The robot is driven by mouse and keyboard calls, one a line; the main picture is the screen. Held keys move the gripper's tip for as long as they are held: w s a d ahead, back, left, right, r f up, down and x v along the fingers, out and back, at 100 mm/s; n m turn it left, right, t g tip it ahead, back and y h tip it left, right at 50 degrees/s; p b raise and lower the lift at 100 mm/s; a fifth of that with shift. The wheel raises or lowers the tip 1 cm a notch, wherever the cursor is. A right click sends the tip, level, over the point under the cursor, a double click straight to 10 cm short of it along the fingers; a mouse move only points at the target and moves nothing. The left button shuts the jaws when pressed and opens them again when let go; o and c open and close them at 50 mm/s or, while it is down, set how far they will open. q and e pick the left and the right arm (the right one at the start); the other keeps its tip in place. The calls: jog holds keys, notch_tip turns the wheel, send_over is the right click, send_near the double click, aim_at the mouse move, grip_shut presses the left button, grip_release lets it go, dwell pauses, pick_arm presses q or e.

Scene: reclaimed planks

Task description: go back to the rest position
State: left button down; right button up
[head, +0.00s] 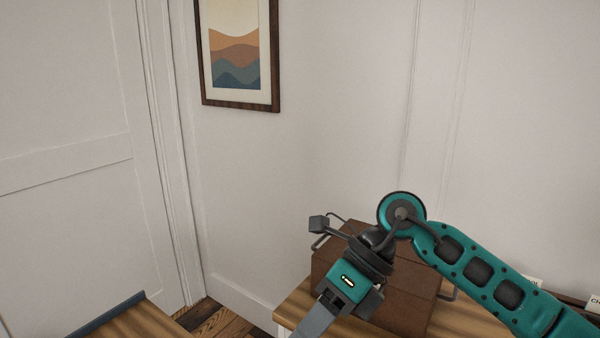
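My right arm comes in from the right, teal with dark joints, and bends down at an elbow. My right gripper (318,322) is at the bottom edge, in front of a brown wooden box. Only its upper part and a grey piece show; the fingertips are cut off by the frame, so I cannot tell whether it is open or holds anything. My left gripper is not in view.
The brown box (412,290) with metal handles stands on a wooden surface (292,306) behind my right arm. Small white cards (534,283) show at the right. Another wooden top with a blue edge (112,314) is at lower left. A framed picture (238,50) hangs on the white wall.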

jog(key=s+a+r+m+y, duration=0.35)
jog(key=a+m+y, duration=0.3)
jog(key=y, duration=0.55)
jog(key=w+d+f+m+t+h, duration=0.35)
jog(key=d+f+m+t, duration=0.2)
jog(key=m+t, duration=0.7)
jog(key=w+d+f+m+t+h, duration=0.45)
jog(key=m+t, duration=0.45)
jog(key=m, duration=0.6)
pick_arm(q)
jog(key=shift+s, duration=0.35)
pick_arm(e)
jog(key=s+d+f+m+g+h, duration=0.3)
jog(key=s+d+f+m+h, duration=0.2)
jog(key=f, duration=0.5)
jog(key=s+d+f+m+g+h, duration=0.4)
jog(key=s+d+f+m, duration=0.2)
jog(key=s+f, duration=0.3)
notch_tip(320, 180, down, 2)
jog(key=shift+s+d+f+h, duration=0.1)
jog(key=shift+s+d+h, duration=0.3)
jog(key=shift+d, duration=0.45)
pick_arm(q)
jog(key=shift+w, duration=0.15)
